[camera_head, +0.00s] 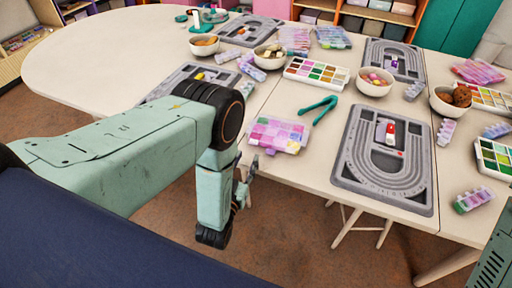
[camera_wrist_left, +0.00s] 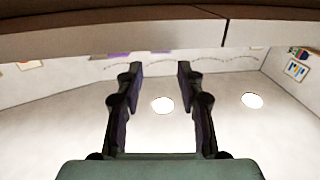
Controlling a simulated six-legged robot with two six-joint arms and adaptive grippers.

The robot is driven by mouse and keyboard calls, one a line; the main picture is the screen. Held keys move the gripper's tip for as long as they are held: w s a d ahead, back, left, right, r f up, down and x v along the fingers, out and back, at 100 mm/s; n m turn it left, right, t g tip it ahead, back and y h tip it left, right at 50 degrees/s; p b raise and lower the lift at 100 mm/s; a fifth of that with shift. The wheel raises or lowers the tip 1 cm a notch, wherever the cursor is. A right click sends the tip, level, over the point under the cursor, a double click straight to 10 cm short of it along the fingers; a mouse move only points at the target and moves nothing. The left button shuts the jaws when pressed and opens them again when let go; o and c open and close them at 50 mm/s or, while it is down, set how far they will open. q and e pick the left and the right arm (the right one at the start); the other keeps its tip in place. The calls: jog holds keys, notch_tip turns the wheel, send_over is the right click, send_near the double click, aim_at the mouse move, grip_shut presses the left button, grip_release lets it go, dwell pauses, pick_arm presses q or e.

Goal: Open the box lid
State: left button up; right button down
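A clear box with pink and purple compartments (camera_head: 278,134) lies near the front edge of the table, and its lid looks shut. Other bead boxes lie farther back, such as a pink one (camera_head: 478,72) at the right and a multicoloured one (camera_head: 333,37) at the back; which box is meant cannot be told. My left gripper (camera_head: 248,172) is just off the front edge of the table, below and left of the near box and apart from it. In the left wrist view its two fingers (camera_wrist_left: 160,70) are spread with nothing between them. My right gripper is not in view.
The table edge (camera_wrist_left: 110,38) crosses the top of the left wrist view. Beside the near box lie green pliers (camera_head: 319,109) and a grey bead board (camera_head: 390,195). A paint-like palette (camera_head: 317,73) and bowls (camera_head: 375,82) stand behind. The left table end (camera_head: 95,65) is mostly clear.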

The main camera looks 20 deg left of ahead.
aim_at(251, 154)
pick_arm(q)
jog(key=w, duration=0.5)
jog(key=shift+w+a, duration=0.2)
jog(key=shift+a, duration=0.2)
jog(key=shift+w+d, duration=0.2)
jog(key=shift+c, duration=0.2)
grip_shut()
